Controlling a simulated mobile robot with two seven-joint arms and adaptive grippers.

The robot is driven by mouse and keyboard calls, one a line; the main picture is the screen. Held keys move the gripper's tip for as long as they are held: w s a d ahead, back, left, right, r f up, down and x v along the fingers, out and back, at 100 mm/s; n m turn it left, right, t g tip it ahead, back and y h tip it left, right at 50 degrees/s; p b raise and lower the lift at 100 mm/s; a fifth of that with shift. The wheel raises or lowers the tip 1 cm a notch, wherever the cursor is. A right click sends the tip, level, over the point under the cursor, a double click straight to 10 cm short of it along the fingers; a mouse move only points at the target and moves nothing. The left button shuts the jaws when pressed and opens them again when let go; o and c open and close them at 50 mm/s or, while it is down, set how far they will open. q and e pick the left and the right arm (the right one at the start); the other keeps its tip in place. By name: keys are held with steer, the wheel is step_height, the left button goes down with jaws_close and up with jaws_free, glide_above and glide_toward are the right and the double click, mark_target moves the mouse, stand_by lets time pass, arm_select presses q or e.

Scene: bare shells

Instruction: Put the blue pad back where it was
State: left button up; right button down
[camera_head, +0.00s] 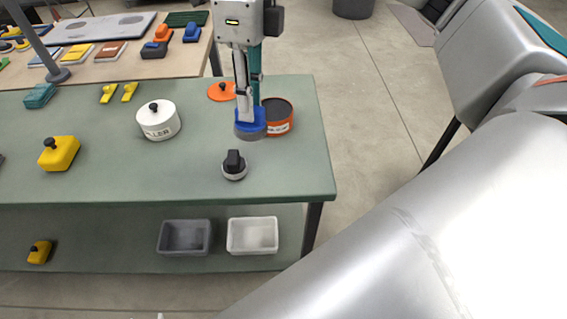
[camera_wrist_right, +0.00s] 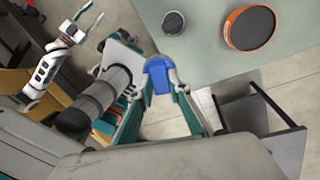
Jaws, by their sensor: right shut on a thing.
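The blue pad (camera_head: 250,131) has a grey underside in the head view. My right gripper (camera_head: 248,122) is shut on it and points down at the green bench (camera_head: 200,185). The pad appears just left of and in front of an open orange tin (camera_head: 279,128); I cannot tell whether it touches the bench. In the right wrist view the pad (camera_wrist_right: 158,76) sits between the two fingertips. My left gripper (camera_wrist_right: 95,12) shows at the top left of the wrist view with its fingers apart and empty; it is not in the head view.
An orange lid (camera_head: 221,91), a white lidded pot (camera_head: 158,123) and a black-knobbed piece (camera_head: 234,171) stand near the pad. A yellow knobbed block (camera_head: 62,155) is at left. Grey (camera_head: 185,250) and white (camera_head: 252,249) bins sit below. Blocks crowd the rear table (camera_head: 110,73).

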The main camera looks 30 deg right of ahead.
steer(key=d+r+t+h+b, duration=0.1)
steer(key=d+r+h, duration=0.15)
steer(key=d, duration=0.45)
steer(key=shift+m+y, duration=0.35)
steer(key=shift+m, duration=0.05)
steer(key=shift+s+f+b, duration=0.15)
steer(key=shift+f+b, duration=1.1)
steer(key=shift+f, duration=8.7)
steer(key=c, duration=1.9)
jaws_free()
steer(key=shift+t, duration=0.3)
